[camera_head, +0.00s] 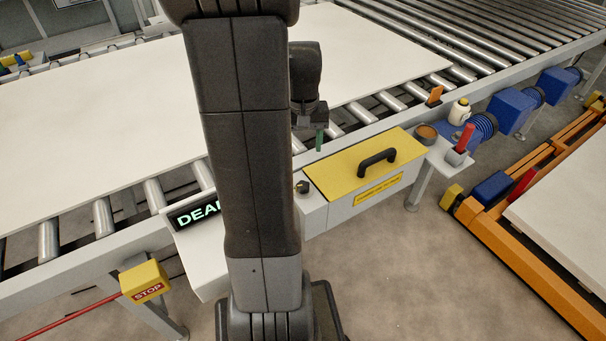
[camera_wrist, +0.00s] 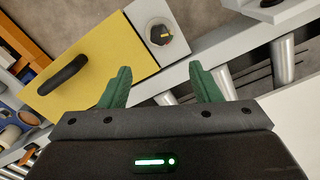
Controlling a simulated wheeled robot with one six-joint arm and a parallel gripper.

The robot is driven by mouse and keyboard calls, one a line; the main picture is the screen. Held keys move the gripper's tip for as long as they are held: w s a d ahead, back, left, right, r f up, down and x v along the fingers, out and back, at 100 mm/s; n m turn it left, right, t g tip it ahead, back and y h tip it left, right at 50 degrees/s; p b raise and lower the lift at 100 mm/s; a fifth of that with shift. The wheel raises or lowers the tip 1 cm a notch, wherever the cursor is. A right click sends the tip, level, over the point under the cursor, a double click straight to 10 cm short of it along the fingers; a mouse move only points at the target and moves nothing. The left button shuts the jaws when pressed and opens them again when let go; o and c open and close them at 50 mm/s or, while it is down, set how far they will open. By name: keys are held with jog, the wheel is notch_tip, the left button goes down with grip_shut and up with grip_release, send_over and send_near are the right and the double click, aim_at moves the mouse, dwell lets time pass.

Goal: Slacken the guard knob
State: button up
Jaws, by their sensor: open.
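The guard knob (camera_wrist: 160,35) is a small dark round knob with a yellow pointer bar and a bit of red on its rim, set on a pale plate beside the yellow guard. It also shows in the head view (camera_head: 303,187) at the guard's left end. The yellow guard cover (camera_head: 340,168) is down and has a black handle (camera_head: 377,162). My gripper (camera_wrist: 160,72) has two green fingers spread apart with nothing between them. In the wrist view the knob lies beyond the fingertips, between their lines. In the head view my gripper (camera_head: 319,138) hangs above the guard's far edge, apart from the knob.
A roller conveyor (camera_head: 103,216) carries a large pale board (camera_head: 100,130). A dark display (camera_head: 194,212), partly hidden by my arm, stands left of the knob. A yellow STOP box (camera_head: 146,281) is at lower left. A red-handled item (camera_head: 461,143) and white bottle (camera_head: 459,110) stand right.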

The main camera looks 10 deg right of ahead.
aim_at(303, 184)
notch_tip(303, 184, down, 14)
jog(key=m+b, duration=0.4)
jog(key=m, duration=0.5)
jog(key=shift+s+m+b, duration=0.1)
jog(key=shift+m+b, duration=0.2)
jog(key=shift+b, duration=0.05)
jog(key=shift+r, duration=0.1)
jog(key=c, duration=1)
jog(key=shift+n, duration=3.2)
